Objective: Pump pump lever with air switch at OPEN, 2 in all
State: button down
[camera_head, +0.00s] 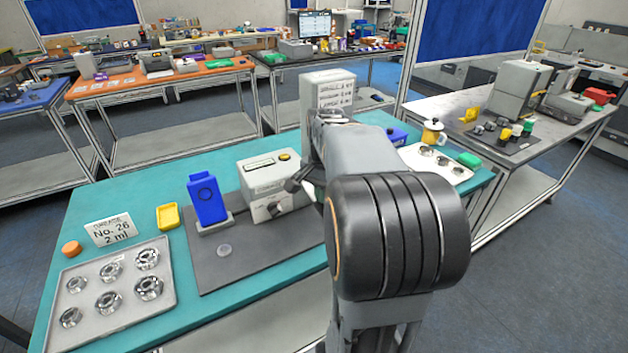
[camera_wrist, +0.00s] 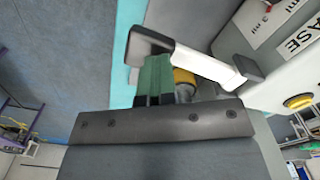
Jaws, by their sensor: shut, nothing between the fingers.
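In the wrist view, a pale lever arm (camera_wrist: 205,62) with dark end pieces crosses above my gripper (camera_wrist: 155,68). My gripper's green fingers are shut with nothing between them, close under the lever's left end; I cannot tell whether they touch it. A brassy cylinder (camera_wrist: 185,80) sits just right of the fingers. A pale machine body (camera_wrist: 270,62) with printed labels is to the right, with a yellow round knob or button (camera_wrist: 298,102). No OPEN marking is readable. In the head view, the labelled machine (camera_head: 326,82) rises behind my arm, which hides my gripper and the lever.
On the teal table (camera_head: 105,195) are a pale box with a knob (camera_head: 262,180), a blue device (camera_head: 206,197) in a stand, a yellow tray (camera_head: 167,216) and a metal tray (camera_head: 65,328) of ring parts. A yellow-topped pot (camera_head: 432,133) stands right of my arm.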

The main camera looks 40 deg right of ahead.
notch_tip(320, 180, up, 7)
jog(key=p, duration=0.5)
jog(key=shift+r+p, duration=0.1)
jog(key=shift+p, duration=0.2)
jog(key=shift+f+b, duration=3.25)
jog(key=shift+f, duration=1.15)
jog(key=shift+r, duration=0.1)
notch_tip(320, 180, up, 8)
jog(key=p, duration=0.7)
jog(key=shift+r, duration=0.25)
